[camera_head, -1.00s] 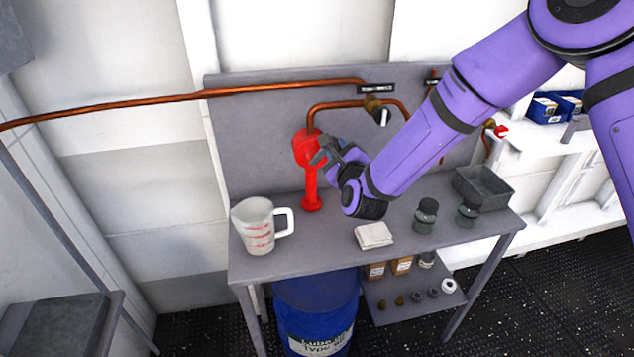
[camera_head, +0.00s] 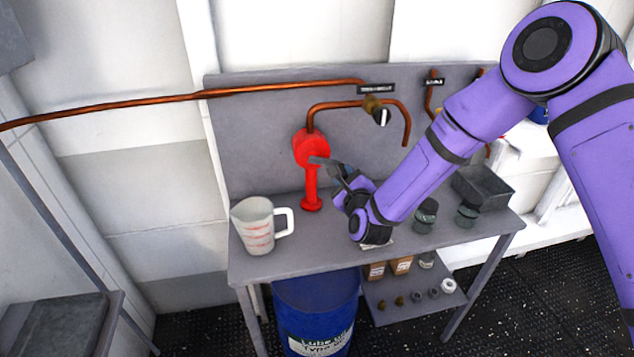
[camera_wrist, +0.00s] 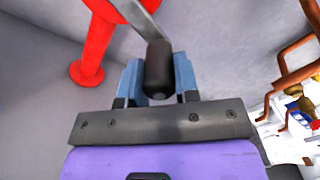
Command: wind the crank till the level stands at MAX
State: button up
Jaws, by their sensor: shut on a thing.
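The red hand pump (camera_head: 308,150) stands on the grey bench against its back panel. Its grey crank arm (camera_head: 321,161) points right and a little down; it also shows in the wrist view (camera_wrist: 128,22). My gripper (camera_head: 343,171) is shut on the dark crank handle (camera_wrist: 159,68), seen between the blue fingers in the wrist view. A white measuring jug (camera_head: 256,232) with red markings stands upright at the bench's left end. The liquid level in it and any MAX word cannot be made out from here.
Copper pipes (camera_head: 352,104) with a valve (camera_head: 379,112) run along the panel above. Dark jars (camera_head: 426,212) and a grey bin (camera_head: 484,187) stand at the right. A blue drum (camera_head: 315,310) is below. The bench between jug and pump is clear.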

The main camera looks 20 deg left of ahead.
jog(key=s+a+f, duration=0.3)
jog(key=a+f, duration=0.1)
jog(key=a, duration=0.2)
jog(key=shift+s+a+f, duration=0.2)
jog(key=shift+s+f, duration=0.05)
jog(key=shift+s, duration=0.05)
dwell(0.4)
jog(key=shift+d+f, duration=0.1)
jog(key=shift+f, duration=0.05)
dwell(1.2)
